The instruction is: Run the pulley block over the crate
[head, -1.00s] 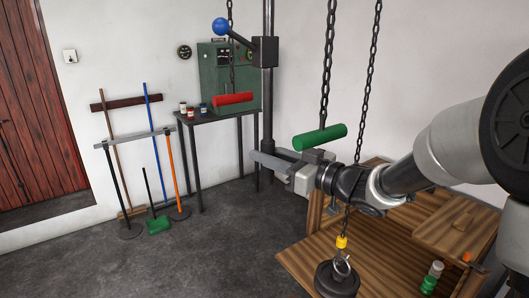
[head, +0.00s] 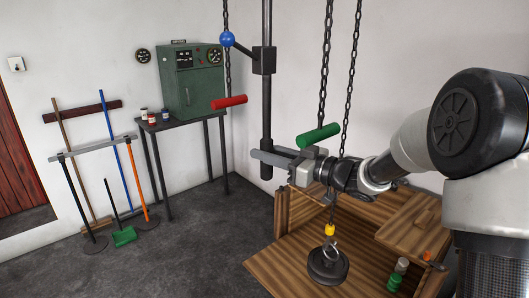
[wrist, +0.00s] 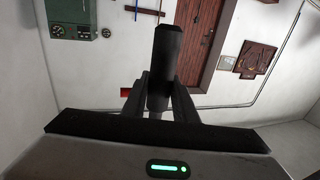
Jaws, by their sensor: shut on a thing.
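A black vertical pole (head: 267,110) with a blue-knobbed lever (head: 228,39) comes down from above. My gripper (head: 273,158) is shut around its lower end. The wrist view shows a dark bar (wrist: 162,60) between the fingers. A red handle (head: 229,102) and a green handle (head: 318,136) hang on chains beside the pole. The pulley block itself is not visible above.
A dark table (head: 175,123) with a green cabinet (head: 192,80) and small jars stands at the back wall. Tools lean on a rack (head: 95,147) at left. Green and white cylinders (head: 396,276) stand at the crate's right. The floor at left is open.

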